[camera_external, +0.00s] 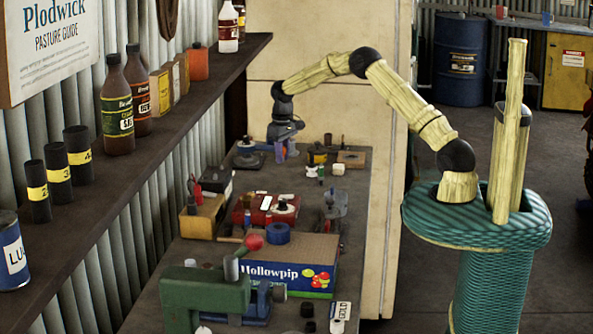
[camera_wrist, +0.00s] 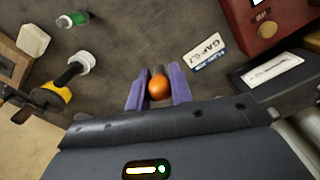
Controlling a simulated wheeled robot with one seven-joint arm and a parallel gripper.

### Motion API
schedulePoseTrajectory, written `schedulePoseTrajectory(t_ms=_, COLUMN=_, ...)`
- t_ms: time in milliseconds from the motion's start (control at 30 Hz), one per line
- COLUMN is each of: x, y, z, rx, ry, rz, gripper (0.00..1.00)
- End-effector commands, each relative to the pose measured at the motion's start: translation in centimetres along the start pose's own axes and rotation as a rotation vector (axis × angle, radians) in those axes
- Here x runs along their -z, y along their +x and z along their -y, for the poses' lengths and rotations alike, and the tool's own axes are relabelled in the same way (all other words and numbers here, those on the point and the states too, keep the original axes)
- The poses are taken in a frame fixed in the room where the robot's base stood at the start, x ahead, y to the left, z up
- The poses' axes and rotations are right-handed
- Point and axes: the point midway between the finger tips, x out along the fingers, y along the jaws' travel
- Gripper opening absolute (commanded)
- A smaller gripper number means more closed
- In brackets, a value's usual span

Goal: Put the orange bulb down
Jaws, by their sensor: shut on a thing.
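The orange bulb (camera_wrist: 158,89) is a small glossy round thing between the two purple fingers of my gripper (camera_wrist: 157,92) in the wrist view. The fingers are shut on it. I cannot tell how far the bulb is above the bench top.
A white label card (camera_wrist: 205,53) lies just right of the fingers; a red box (camera_wrist: 262,25) is beyond. A white-and-black fitting (camera_wrist: 78,65) and green-capped piece (camera_wrist: 72,20) lie left. Bare bench shows ahead. A shelf (camera_external: 190,95) overhangs the bench's left side.

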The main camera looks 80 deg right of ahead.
Motion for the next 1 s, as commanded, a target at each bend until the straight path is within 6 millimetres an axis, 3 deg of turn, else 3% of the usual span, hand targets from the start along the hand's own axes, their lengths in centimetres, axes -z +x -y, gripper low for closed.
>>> schedulePoseTrajectory(t_ms=333, x=-0.1, y=5.4, z=0.0, rx=0.001, ry=0.000, rz=0.005, gripper=0.09)
schedulePoseTrajectory(t_ms=733, x=-0.1, y=6.2, z=0.0, rx=0.000, ry=0.000, rz=0.002, gripper=0.09)
schedulePoseTrajectory(t_ms=1000, x=-0.1, y=9.4, z=-0.1, rx=0.000, ry=-0.001, rz=0.003, gripper=0.09)
